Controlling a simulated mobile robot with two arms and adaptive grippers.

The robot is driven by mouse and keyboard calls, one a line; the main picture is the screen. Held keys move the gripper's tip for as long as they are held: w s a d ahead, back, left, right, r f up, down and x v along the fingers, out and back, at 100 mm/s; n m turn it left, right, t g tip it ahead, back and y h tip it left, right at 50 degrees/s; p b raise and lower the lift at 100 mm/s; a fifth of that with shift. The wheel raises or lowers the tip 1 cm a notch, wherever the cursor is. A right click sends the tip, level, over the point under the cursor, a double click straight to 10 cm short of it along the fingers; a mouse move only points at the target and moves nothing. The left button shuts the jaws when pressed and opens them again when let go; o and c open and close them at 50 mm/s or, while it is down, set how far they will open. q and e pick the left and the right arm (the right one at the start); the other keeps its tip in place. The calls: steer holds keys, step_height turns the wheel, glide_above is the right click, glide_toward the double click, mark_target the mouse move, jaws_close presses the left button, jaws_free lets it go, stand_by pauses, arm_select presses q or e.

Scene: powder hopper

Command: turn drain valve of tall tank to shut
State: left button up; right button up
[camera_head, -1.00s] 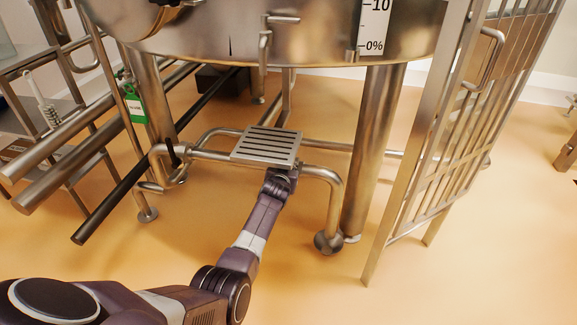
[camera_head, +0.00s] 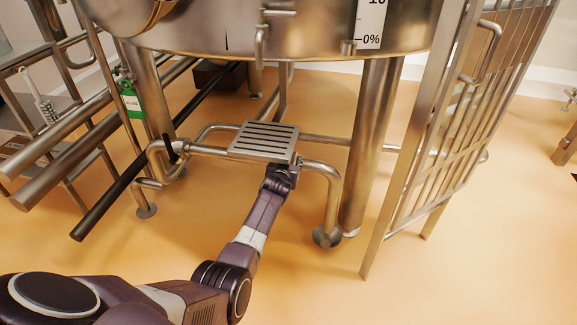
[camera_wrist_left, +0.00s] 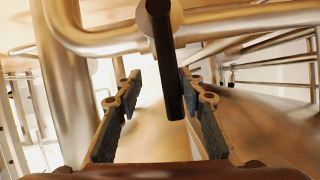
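The tall tank (camera_head: 290,32) stands at the top of the head view on thick steel legs. In the left wrist view a black lever handle (camera_wrist_left: 166,65) hangs from a round fitting on a steel pipe (camera_wrist_left: 95,40). My left gripper (camera_wrist_left: 160,78) is open, with the lever's lower end between its two fingers, closer to the right one. I cannot tell whether it touches. In the head view the left gripper's fingers are hidden below the slotted plate. A dark lever (camera_head: 172,150) shows on the pipework left of that plate; I cannot tell if it is the same one.
The slotted metal plate (camera_head: 264,142) sits just above my left wrist. Tank legs (camera_head: 367,150) and bent pipes (camera_head: 334,190) stand close around the arm. A barred metal gate (camera_head: 440,150) is at the right, a rack of pipes at the left. Open floor lies in front.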

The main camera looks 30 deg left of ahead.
arm_select(q)
steer(key=shift+d+r, duration=0.1)
steer(key=shift+r, duration=0.05)
steer(key=s+d, duration=0.2)
steer(key=s, duration=0.5)
steer(key=s+d, duration=0.2)
steer(key=s, duration=0.5)
steer(key=shift+d+r, duration=0.3)
steer(key=shift+r, duration=0.1)
